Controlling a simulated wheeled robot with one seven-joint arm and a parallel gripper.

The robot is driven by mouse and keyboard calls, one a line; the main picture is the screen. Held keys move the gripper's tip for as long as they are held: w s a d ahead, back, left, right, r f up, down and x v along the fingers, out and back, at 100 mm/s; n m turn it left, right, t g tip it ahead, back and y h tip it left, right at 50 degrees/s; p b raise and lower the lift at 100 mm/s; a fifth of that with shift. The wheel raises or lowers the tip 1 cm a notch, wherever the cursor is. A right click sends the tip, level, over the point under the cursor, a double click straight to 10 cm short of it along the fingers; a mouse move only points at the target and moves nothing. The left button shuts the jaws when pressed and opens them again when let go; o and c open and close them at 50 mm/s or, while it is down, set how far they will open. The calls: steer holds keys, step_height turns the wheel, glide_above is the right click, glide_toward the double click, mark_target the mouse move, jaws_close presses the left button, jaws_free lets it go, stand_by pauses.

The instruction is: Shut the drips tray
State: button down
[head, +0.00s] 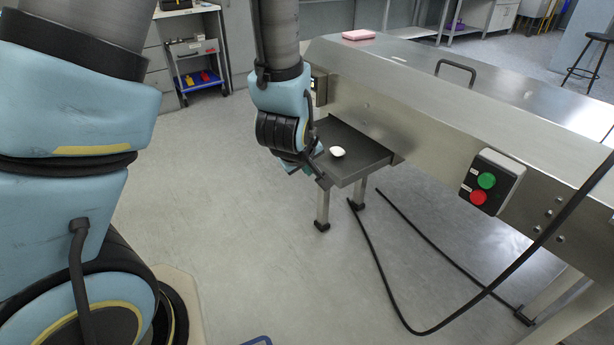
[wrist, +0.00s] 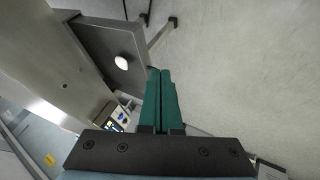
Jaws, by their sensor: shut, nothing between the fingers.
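The drips tray (head: 358,146) is a dark grey metal tray that sticks out from the side of the steel machine at its lower edge. A small white rounded object (head: 337,151) lies on it. In the wrist view the tray (wrist: 100,42) is at the upper left, with the white object (wrist: 121,62) near its edge. My gripper (head: 325,182) is by the tray's outer front edge in the head view. In the wrist view its green fingers (wrist: 161,72) are together and empty, beside the tray's edge. Whether they touch the tray is unclear.
The steel machine (head: 440,120) runs along the right, with a green and red button box (head: 491,181) on its side. Black cables (head: 400,300) lie on the floor below. A pink item (head: 358,35) lies on top of the machine.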

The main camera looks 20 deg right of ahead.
steer(key=w+d+f+p, duration=0.1)
steer(key=w+d+f, duration=0.4)
steer(key=d+f, duration=0.2)
steer(key=shift+w+d+f, duration=0.15)
steer(key=shift+d+f, duration=0.2)
steer(key=shift+f, duration=0.05)
steer(key=shift+d, duration=0.1)
